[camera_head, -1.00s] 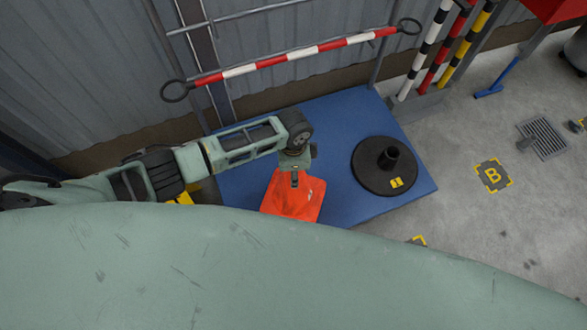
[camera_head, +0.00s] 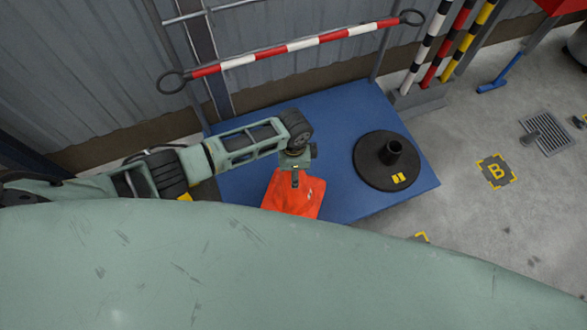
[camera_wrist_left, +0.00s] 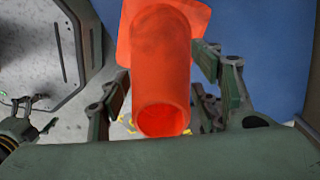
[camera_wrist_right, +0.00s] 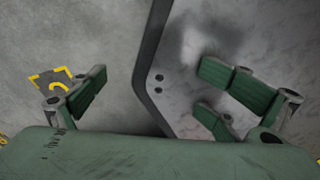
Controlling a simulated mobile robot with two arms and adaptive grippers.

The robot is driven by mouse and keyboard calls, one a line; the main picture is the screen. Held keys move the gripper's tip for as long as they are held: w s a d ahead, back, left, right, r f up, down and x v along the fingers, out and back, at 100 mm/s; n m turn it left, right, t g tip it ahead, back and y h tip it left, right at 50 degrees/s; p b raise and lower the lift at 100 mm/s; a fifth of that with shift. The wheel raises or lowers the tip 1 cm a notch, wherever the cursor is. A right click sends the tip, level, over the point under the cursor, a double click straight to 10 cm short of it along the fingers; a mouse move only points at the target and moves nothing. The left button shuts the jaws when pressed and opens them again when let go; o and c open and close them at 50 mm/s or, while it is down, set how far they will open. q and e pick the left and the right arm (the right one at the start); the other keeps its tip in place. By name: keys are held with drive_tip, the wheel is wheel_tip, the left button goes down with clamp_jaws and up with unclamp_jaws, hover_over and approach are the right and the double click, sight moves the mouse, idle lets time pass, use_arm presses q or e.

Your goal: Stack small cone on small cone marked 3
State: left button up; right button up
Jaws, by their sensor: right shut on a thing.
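An orange cone (camera_head: 293,196) stands at the near edge of the blue platform, partly hidden by my left gripper (camera_head: 295,170) above it. In the left wrist view the cone (camera_wrist_left: 162,65) has its hollow top toward me, between the fingers of my left gripper (camera_wrist_left: 163,85). Narrow gaps seem to show beside the cone, and the fingers look open around it. No number shows on it, and no second cone is in view. In the right wrist view my right gripper (camera_wrist_right: 155,90) has its fingers wide apart, with nothing seen between them.
The blue platform (camera_head: 335,120) carries a black round base with a socket (camera_head: 375,172) to the cone's right. A red-and-white bar (camera_head: 300,49) runs behind it. Striped posts (camera_head: 450,40) stand at the back right. Floor mark B (camera_head: 497,171) lies on open concrete.

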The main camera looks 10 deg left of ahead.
use_arm(q)
drive_tip(key=shift+o, duration=1.4)
use_arm(e)
drive_tip(key=shift+d, duration=0.15)
use_arm(q)
wheel_tip(320, 180, up, 8)
use_arm(e)
drive_tip(key=shift+d, duration=0.9)
